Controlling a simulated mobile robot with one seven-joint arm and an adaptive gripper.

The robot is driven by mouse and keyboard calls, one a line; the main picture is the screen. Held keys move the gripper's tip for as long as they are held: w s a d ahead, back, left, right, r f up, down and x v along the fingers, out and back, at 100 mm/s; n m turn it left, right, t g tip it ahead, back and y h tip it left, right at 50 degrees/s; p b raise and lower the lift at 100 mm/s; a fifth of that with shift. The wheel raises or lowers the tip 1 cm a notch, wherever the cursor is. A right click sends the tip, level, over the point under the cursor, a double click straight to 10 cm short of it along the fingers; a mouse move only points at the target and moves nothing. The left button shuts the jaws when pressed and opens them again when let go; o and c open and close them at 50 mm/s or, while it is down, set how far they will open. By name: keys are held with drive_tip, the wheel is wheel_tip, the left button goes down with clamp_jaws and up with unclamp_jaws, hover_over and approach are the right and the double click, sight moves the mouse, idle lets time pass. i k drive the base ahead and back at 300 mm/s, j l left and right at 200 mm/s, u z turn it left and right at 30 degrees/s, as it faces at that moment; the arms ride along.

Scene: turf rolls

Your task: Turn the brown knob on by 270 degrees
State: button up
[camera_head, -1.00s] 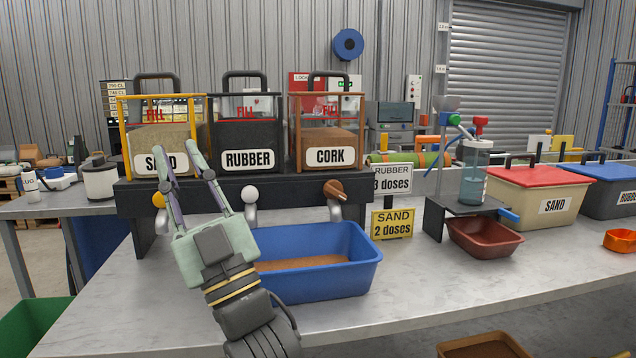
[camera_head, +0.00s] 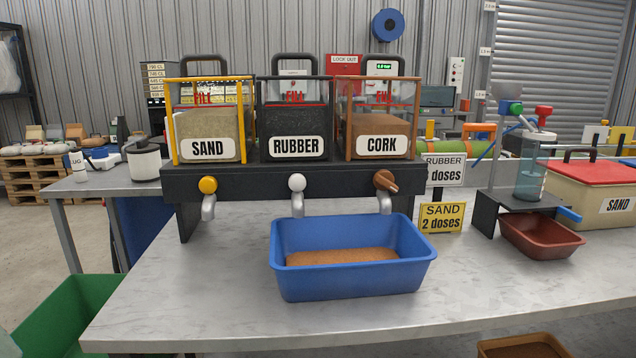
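The brown knob (camera_head: 386,181) sits on the front of the black dispenser stand (camera_head: 330,184), under the bin labelled CORK (camera_head: 378,122). Its pointer slants down to the right. A metal spout (camera_head: 385,203) hangs below it. A blue tub (camera_head: 352,279) stands on the table in front of the stand, with a layer of brown granules (camera_head: 340,257) in it. My gripper is not in view.
A yellow knob (camera_head: 208,185) and a white knob (camera_head: 297,182) sit left of the brown one. RUBBER and SAND dose signs (camera_head: 442,217), a dark red tray (camera_head: 541,238) and a measuring stand are at right. The front left table top (camera_head: 190,290) is clear.

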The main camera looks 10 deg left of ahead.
sight(384, 180)
drive_tip(key=i+l+u, duration=0.15)
drive_tip(key=l+u, duration=0.65)
drive_tip(key=l, duration=0.25)
drive_tip(key=l+u, duration=0.25)
drive_tip(key=l, duration=2.05)
